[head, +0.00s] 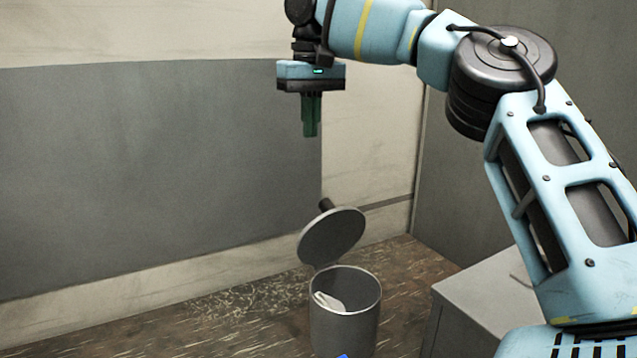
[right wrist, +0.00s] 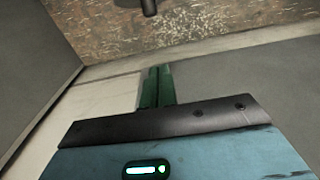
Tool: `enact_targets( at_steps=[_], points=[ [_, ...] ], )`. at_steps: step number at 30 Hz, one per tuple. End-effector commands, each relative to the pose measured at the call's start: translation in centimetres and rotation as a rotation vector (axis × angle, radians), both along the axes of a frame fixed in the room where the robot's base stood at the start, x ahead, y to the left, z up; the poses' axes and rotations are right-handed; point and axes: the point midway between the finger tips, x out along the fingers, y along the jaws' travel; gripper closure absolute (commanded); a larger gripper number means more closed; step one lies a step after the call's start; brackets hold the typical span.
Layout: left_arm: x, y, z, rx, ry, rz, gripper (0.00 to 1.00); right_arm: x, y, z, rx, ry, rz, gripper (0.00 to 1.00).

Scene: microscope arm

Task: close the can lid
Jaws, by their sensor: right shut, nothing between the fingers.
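A grey cylindrical can (head: 345,325) stands on the brown floor at the lower middle of the head view. Its round lid (head: 332,237) is open, tilted up at the back of the rim, with a dark knob (head: 326,204) on its far side. Something white (head: 328,301) lies inside the can. My right gripper (head: 310,134) is shut and empty, pointing down in the air above the lid, apart from it. In the right wrist view its green fingers (right wrist: 156,85) are together, and a dark rod-like end (right wrist: 149,7), perhaps the knob, shows at the top edge. My left gripper is not in view.
A grey box-like block (head: 485,300) stands to the right of the can, under my right arm. A wall with a large grey panel (head: 150,160) runs behind the can. The floor to the can's left is clear.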

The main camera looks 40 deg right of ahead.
Motion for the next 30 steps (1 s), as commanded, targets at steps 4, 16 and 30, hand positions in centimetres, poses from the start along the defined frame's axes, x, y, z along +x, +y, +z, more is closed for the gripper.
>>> enact_targets(
  at_steps=[4,16,30],
  points=[
    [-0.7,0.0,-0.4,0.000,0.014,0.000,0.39,0.1,-0.1,-1.4,0.000,0.003,0.001,1.00],
    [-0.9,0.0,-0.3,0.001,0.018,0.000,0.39,0.4,-0.3,-8.5,0.000,0.004,0.001,1.00],
    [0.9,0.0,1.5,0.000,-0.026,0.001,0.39,-2.5,0.7,-10.6,0.001,-0.001,-0.001,1.00]
  ],
)
